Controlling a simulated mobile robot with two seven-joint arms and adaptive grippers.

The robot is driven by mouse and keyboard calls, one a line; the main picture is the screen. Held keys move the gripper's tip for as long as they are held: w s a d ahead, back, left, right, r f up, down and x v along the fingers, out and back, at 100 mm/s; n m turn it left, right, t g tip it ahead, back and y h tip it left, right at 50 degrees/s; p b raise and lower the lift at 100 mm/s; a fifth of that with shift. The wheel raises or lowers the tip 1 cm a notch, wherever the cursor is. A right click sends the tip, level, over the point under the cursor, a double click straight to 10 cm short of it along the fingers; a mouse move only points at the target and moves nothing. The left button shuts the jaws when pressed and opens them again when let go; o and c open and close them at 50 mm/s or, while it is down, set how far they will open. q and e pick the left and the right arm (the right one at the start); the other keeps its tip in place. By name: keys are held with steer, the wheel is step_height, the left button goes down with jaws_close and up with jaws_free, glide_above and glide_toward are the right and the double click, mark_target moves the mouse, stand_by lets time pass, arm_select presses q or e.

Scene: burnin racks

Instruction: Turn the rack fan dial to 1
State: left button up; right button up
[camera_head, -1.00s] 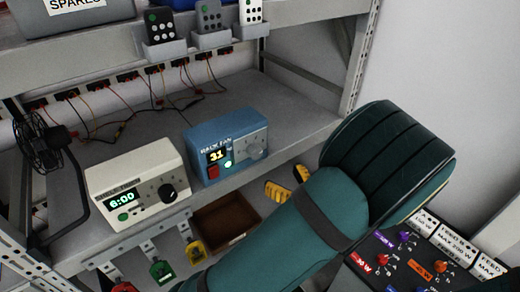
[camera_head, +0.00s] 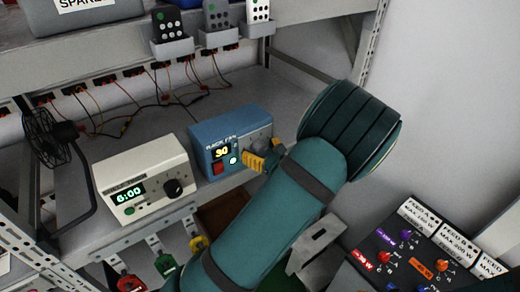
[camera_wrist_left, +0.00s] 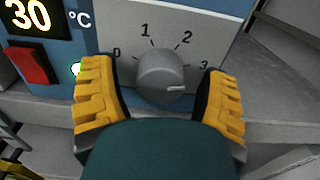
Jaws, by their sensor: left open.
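The blue rack fan box (camera_head: 232,127) stands on the grey shelf, and its display reads 30. Its grey dial (camera_wrist_left: 161,74) shows large in the left wrist view, with marks 0, 1, 2 and 3 around it. The dial's white pointer line points right, toward the side of the 3 and a little below it. My left gripper (camera_wrist_left: 158,100) is open, with one yellow finger on each side of the dial and gaps between. In the head view the left gripper (camera_head: 262,160) is at the box's front and hides most of the dial. My right gripper is not in view.
A cream timer box (camera_head: 147,178) reading 6:00 with a black knob stands left of the blue box. A red switch (camera_wrist_left: 28,66) sits left of the dial. A black fan (camera_head: 48,138) is at far left. Remotes hang above; a labelled control panel (camera_head: 405,255) is lower right.

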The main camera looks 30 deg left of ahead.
arm_select(q)
steer(key=c, duration=1.2)
steer(key=n+b, duration=0.3)
steer(key=n, duration=0.1)
steer(key=shift+f+n+b, duration=0.15)
steer(key=shift+n+b, duration=0.15)
steer(key=n+b, duration=1.3)
steer(key=b, duration=0.3)
steer(key=shift+w+n, duration=0.1)
steer(key=shift+n, duration=0.3)
steer(key=shift+r+n+b, duration=0.3)
steer(key=shift+n+b, duration=0.5)
steer(key=shift+b, duration=0.3)
